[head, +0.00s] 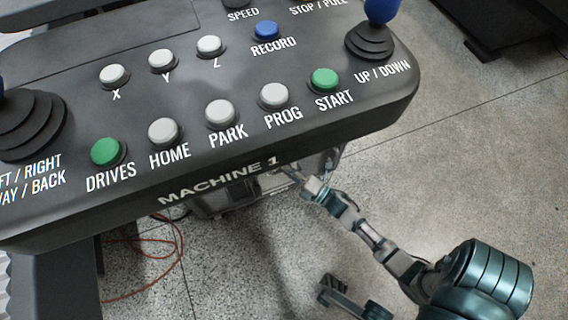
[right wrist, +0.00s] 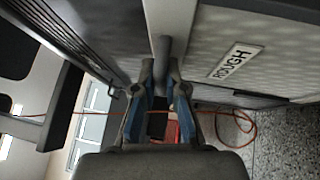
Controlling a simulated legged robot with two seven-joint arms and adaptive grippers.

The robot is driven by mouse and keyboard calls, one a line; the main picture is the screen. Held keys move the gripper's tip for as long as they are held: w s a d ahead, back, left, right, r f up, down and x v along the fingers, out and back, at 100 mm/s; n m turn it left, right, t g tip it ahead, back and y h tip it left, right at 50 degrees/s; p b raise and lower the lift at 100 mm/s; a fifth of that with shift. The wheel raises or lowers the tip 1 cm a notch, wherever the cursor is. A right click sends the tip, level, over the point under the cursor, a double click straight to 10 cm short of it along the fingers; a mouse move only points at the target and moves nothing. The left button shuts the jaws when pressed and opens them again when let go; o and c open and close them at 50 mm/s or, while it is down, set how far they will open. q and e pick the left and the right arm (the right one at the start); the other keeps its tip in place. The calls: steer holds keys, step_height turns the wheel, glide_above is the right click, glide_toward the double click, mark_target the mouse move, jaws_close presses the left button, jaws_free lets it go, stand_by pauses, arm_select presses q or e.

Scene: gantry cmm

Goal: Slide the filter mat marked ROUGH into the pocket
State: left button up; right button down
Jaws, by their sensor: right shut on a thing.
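The filter mat (right wrist: 285,72) is a pale dimpled panel with a ROUGH label, at the upper right of the right wrist view. A narrow grey tab (right wrist: 163,50) stands at its light left edge. My right gripper (right wrist: 163,72) is shut on this tab, with one finger on each side. In the head view my right gripper (head: 300,180) is low behind the front edge of the control panel, which partly hides it. I cannot make out the mat in the head view. I cannot pick out the pocket for certain.
The MACHINE 1 control panel (head: 130,185), with buttons and joysticks, fills the upper left of the head view, close above my right forearm. An orange cable (head: 155,285) lies on the floor. The speckled floor (head: 480,170) to the right is mostly clear.

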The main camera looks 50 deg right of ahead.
steer(key=shift+f, duration=0.2)
steer(key=shift+r, duration=0.1)
steer(key=c, duration=1.2)
jaws_free()
steer(key=shift+o, duration=0.2)
steer(key=s+f, duration=0.2)
steer(key=s, duration=0.9)
steer(key=shift+s+d, duration=0.25)
steer(key=shift+s, duration=0.15)
steer(key=shift+f, duration=0.1)
